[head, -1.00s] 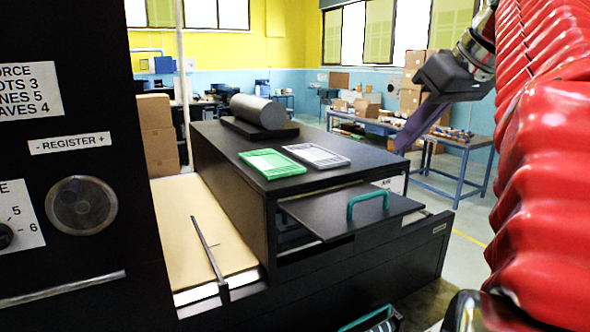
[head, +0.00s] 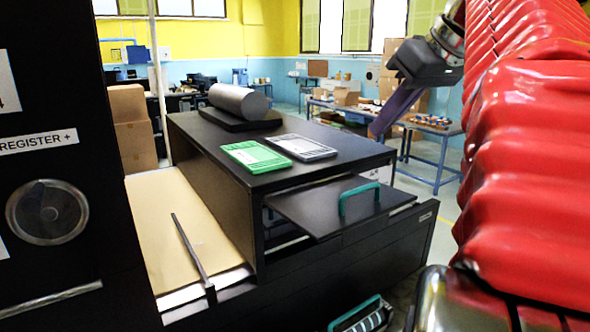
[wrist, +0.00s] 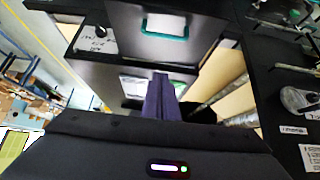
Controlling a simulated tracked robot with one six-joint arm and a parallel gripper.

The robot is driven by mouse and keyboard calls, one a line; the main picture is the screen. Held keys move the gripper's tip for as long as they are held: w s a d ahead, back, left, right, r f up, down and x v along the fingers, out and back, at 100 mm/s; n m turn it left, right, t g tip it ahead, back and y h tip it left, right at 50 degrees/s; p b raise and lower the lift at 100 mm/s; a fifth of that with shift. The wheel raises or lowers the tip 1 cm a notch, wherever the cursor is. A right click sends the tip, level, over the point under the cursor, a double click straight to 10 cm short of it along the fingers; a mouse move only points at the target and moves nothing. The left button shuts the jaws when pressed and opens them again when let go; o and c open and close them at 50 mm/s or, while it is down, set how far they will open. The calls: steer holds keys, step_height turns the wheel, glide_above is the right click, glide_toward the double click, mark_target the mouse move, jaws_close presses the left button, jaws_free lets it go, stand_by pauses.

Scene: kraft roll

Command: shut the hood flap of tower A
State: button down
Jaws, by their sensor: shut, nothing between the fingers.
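The flap (head: 322,210) is a black panel with a teal handle (head: 358,198). It sticks out roughly level from the front opening of the black cabinet (head: 215,175). I cannot read a tower letter on it. In the wrist view a black panel (wrist: 195,50) with a teal handle (wrist: 164,28) shows beyond the fingers. My gripper (head: 376,134) has purple fingers pointing down, above and behind the cabinet's right side in the head view, apart from the flap. The fingers (wrist: 160,78) are together and empty in the wrist view.
A green tray (head: 255,156), a grey tray (head: 301,147) and a dark roll (head: 240,101) lie on the cabinet top. A black panel with a dial (head: 47,212) stands close at left. Kraft sheets (head: 180,225) lie between. A blue-legged table (head: 436,170) stands behind.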

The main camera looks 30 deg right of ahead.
glide_above(365, 189)
steer(key=w, duration=0.3)
step_height(365, 189, down, 8)
steer(key=shift+s+a+f, duration=0.15)
steer(key=shift+s+f, duration=0.9)
steer(key=shift+s, duration=0.15)
steer(key=shift+s+f, duration=0.3)
steer(key=shift+f, duration=0.1)
steer(key=shift+s+f, duration=0.1)
